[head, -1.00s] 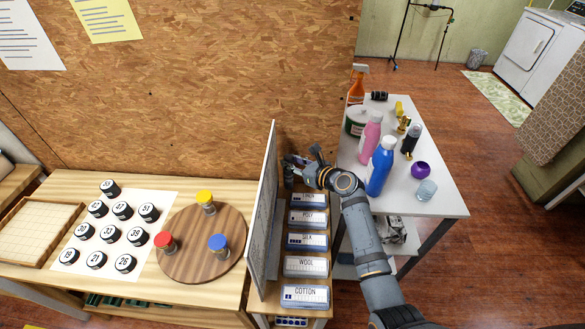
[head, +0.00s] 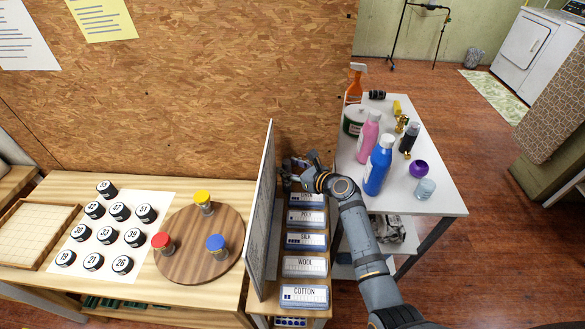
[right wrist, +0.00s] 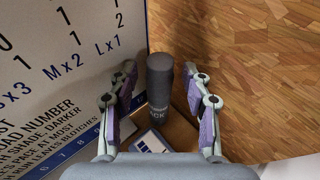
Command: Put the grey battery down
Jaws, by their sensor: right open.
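A dark grey cylinder (right wrist: 160,82), which fits the grey battery, stands upright in the right wrist view, with light lettering of which "ACK" shows. Its lower end is at a wooden surface beside the board. My right gripper (right wrist: 160,72) is open, its fingers on either side of the cylinder with a visible gap at each side. In the head view my right gripper (head: 299,168) is at the far end of the row of labelled boxes, right of the board, and the battery is mostly hidden there. My left gripper is not in view.
The upright board (head: 262,225) stands close on the left. Boxes labelled COTTON (head: 304,297), WOOL (head: 304,266) and others line the narrow shelf. A white table (head: 420,203) with bottles, including a blue one (head: 379,168), is close on the right.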

